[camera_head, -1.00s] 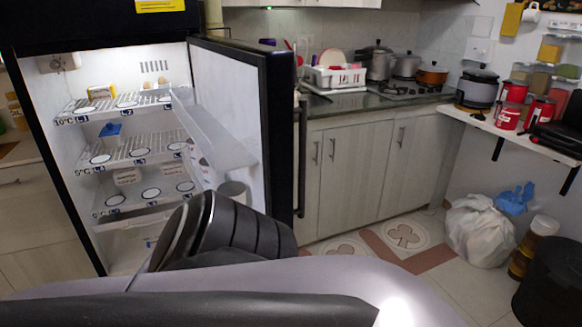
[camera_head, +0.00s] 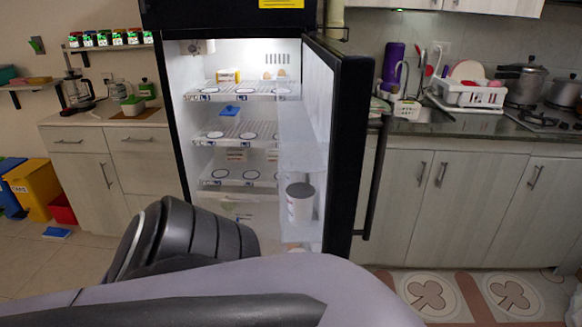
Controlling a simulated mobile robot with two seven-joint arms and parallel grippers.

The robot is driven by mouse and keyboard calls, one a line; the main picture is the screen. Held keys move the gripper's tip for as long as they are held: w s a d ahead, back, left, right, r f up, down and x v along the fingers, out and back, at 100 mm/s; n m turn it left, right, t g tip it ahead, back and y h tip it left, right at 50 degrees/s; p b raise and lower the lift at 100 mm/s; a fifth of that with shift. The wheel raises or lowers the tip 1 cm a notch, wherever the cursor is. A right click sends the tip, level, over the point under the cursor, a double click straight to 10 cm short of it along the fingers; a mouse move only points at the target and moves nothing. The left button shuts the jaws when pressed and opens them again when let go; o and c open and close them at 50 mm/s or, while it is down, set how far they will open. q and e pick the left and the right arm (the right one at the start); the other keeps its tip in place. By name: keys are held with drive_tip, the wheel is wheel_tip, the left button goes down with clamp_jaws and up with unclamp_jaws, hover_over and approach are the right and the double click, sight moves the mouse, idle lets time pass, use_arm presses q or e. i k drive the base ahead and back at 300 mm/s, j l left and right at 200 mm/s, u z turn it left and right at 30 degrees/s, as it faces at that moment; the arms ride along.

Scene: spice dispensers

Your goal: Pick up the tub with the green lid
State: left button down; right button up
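A small tub with what looks like a green lid (camera_head: 132,105) stands on the counter at the left, on or beside a small dark mat. It is small in view, so its shape is hard to tell. A green item (camera_head: 147,89) stands just behind it to the right. One of my arms fills the bottom of the view, well apart from the counter. No fingertips of either gripper show, so I cannot see whether they hold anything.
The fridge stands open, its door (camera_head: 345,150) swung out to the right. A white tub with a grey lid (camera_head: 300,203) sits in the door. A coffee maker (camera_head: 77,92) is left of the green-lidded tub. Yellow (camera_head: 33,190) and red (camera_head: 61,209) bins stand at the left. Floor before the left cabinets is mostly clear.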

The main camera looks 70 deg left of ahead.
sight(137, 108)
drive_tip(key=i+u, duration=0.15)
drive_tip(key=u, duration=0.3)
drive_tip(key=i+l+u, duration=0.1)
drive_tip(key=u, duration=0.3)
drive_tip(key=i+l+u, duration=0.1)
drive_tip(key=u, duration=0.35)
drive_tip(key=i+l+u, duration=0.2)
drive_tip(key=u, duration=0.25)
drive_tip(key=l+u, duration=0.2)
drive_tip(key=u, duration=0.25)
drive_tip(key=i+l+u, duration=0.15)
drive_tip(key=u, duration=0.15)
drive_tip(key=i+l+u, duration=0.1)
drive_tip(key=l+u, duration=0.2)
